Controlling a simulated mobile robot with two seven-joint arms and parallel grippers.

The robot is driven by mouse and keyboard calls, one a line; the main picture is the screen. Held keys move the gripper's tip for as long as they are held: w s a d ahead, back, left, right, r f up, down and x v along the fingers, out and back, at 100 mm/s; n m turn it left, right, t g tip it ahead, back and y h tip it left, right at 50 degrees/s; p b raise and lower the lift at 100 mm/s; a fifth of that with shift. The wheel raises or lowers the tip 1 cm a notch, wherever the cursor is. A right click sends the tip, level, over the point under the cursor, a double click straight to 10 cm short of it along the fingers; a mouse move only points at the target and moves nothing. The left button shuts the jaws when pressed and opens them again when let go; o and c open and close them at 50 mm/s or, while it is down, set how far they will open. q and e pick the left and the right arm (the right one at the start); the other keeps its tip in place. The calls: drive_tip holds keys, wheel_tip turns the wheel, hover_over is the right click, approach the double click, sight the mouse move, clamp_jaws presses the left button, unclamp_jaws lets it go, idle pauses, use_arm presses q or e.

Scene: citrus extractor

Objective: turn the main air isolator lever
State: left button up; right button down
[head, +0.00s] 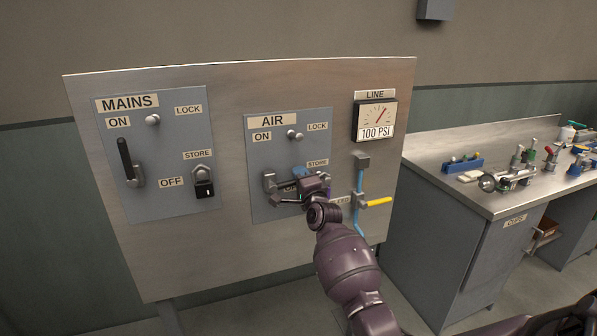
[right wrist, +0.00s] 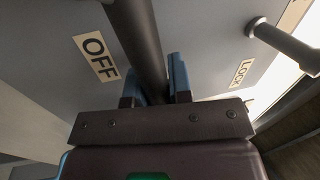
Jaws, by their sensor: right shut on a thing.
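The air isolator lever (head: 268,183) is on the grey AIR panel (head: 258,150) on the metal board. Its grey pivot mount shows at the panel's left; the handle is mostly hidden behind my right gripper (head: 296,192). In the right wrist view, the lever's dark round handle (right wrist: 135,35) runs between the blue-tipped fingers of my right gripper (right wrist: 155,90), which is shut on it. The handle lies beside the OFF label (right wrist: 95,55). In the head view, that label is largely covered. My left gripper is not in view.
The MAINS panel (head: 150,195) at left has an upright black lever (head: 124,155) and a black padlock (head: 204,184).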

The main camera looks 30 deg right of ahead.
drive_tip(key=shift+f+m, duration=0.4)
drive_tip(key=shift+m, duration=0.3)
drive_tip(key=c, duration=1)
unclamp_jaws()
drive_tip(key=shift+d, duration=0.1)
drive_tip(key=shift+c, duration=0.2)
drive_tip(key=v, duration=1.1)
drive_tip(key=shift+w+f, duration=0.1)
